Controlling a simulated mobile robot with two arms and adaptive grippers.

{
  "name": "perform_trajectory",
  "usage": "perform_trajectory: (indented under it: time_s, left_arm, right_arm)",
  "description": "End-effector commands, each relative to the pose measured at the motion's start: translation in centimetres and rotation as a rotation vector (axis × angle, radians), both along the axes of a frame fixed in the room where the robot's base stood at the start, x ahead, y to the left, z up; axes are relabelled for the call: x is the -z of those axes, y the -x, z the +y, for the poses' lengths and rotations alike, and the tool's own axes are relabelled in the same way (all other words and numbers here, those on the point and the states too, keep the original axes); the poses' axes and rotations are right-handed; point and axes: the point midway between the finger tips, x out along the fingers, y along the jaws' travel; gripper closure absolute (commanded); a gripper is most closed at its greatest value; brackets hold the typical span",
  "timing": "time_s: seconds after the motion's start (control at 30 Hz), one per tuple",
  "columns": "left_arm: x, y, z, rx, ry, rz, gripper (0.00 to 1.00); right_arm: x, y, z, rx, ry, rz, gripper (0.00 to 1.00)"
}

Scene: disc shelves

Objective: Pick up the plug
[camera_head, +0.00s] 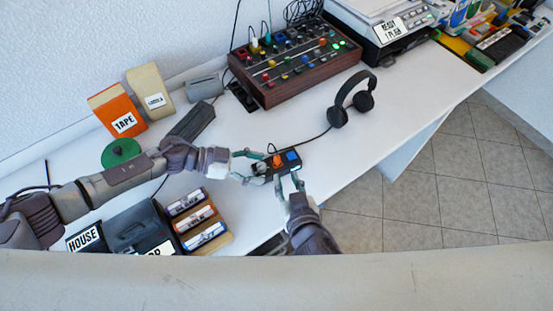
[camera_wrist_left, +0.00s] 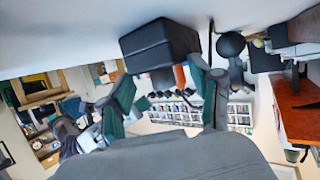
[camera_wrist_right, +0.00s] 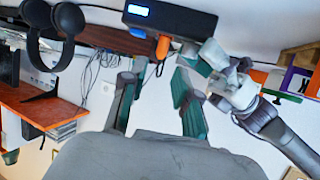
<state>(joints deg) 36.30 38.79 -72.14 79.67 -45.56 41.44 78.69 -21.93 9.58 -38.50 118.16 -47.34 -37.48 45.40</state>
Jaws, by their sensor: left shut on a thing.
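A small black box (camera_head: 288,168) with a blue display lies near the table's front edge. An orange plug (camera_head: 277,160) sits at the box; in the right wrist view the plug (camera_wrist_right: 162,47) shows at the box's side with a thin cord by it. My left gripper (camera_head: 256,168) is at the box's left end, shut on the box; in the left wrist view the box (camera_wrist_left: 160,45) shows between the fingers. My right gripper (camera_head: 287,184) is at the box's front side, fingers apart with nothing between them. The exact finger contact on the box is hard to see.
Black headphones (camera_head: 352,100) lie to the right, with a cord running toward the box. A mixer (camera_head: 295,62) stands behind. Labelled boxes (camera_head: 122,118) and a disc rack (camera_head: 215,240) stand left. The table between box and mixer is clear.

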Motion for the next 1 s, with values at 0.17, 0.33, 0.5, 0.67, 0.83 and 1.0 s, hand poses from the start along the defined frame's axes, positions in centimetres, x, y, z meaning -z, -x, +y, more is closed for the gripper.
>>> perform_trajectory:
  time_s: [0.17, 0.33, 0.5, 0.67, 0.83, 1.0]
  left_arm:
    - [0.1, 0.1, 0.0, 0.001, -0.001, 0.002, 0.81]
    - [0.1, 0.1, 0.0, 0.000, -0.002, 0.001, 0.81]
    - [0.1, 0.0, 0.0, 0.000, -0.002, 0.001, 0.81]
    - [0.1, 0.0, 0.0, 0.000, -0.002, 0.001, 0.81]
    - [0.1, 0.0, 0.0, -0.001, -0.002, 0.001, 0.81]
    - [0.1, 0.0, 0.1, -0.001, -0.002, 0.001, 0.81]
  right_arm:
    - [1.1, -3.0, 0.7, -0.003, 0.004, -0.005, 0.69]
    - [1.7, -4.2, 1.0, -0.004, 0.005, -0.005, 0.69]
    - [2.3, -6.0, 1.6, -0.005, 0.007, -0.009, 0.69]
    - [3.2, -8.0, 2.2, -0.004, 0.007, -0.007, 0.69]
    - [3.6, -8.9, 2.4, -0.005, 0.004, -0.006, 0.69]
    - [3.6, -8.9, 2.4, -0.005, 0.004, -0.006, 0.69]
